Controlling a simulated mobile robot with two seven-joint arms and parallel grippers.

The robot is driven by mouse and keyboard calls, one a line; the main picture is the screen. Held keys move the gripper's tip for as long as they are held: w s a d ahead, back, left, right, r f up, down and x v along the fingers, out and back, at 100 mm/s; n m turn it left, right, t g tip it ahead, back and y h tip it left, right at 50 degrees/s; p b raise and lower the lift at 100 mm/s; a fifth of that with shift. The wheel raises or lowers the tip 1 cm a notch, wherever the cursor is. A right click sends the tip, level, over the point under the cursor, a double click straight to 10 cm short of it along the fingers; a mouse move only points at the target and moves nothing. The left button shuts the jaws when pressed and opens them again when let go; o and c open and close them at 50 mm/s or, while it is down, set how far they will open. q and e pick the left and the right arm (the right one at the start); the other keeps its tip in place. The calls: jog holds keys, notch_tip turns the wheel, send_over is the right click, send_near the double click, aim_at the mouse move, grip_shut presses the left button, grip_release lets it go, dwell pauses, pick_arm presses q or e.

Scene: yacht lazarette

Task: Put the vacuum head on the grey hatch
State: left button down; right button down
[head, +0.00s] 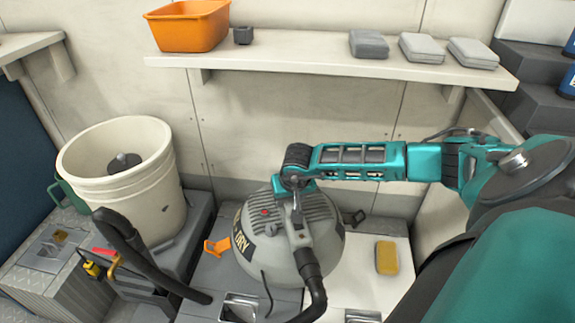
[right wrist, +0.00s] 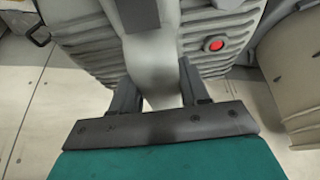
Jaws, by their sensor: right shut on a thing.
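The vacuum head (head: 325,240) is a round grey ribbed lid with a red button, a "DRY" label, and an orange latch at its left. It stands in the middle of the head view, over the grey hatch (head: 205,272) and partly over the white panel's edge. I cannot tell whether it is resting on them or held just above. My right gripper (head: 293,190) is shut on its grey top handle, which shows between the fingers in the right wrist view (right wrist: 155,85). The vacuum head hides much of the hatch. My left gripper is not in view.
A white bucket (head: 165,205) stands on a grey block at left, beside a tool caddy (head: 130,275). A black hose (head: 313,290) curves in front. A yellow sponge (head: 387,258) lies on the white panel (head: 385,290). A shelf (head: 330,58) holds an orange tub (head: 188,28).

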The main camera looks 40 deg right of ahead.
notch_tip(320, 180, down, 5)
jog(key=shift+w+r+b, duration=0.1)
jog(key=shift+b, duration=0.55)
notch_tip(320, 180, down, 5)
jog(key=shift+f+b, duration=0.1)
jog(key=shift+b, duration=0.75)
jog(key=shift+f, duration=0.15)
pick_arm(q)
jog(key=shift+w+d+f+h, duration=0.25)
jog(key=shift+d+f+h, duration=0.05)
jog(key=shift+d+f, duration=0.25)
pick_arm(e)
jog(key=c, duration=0.5)
grip_release()
jog(key=shift+f, duration=0.2)
jog(key=shift+c, duration=0.2)
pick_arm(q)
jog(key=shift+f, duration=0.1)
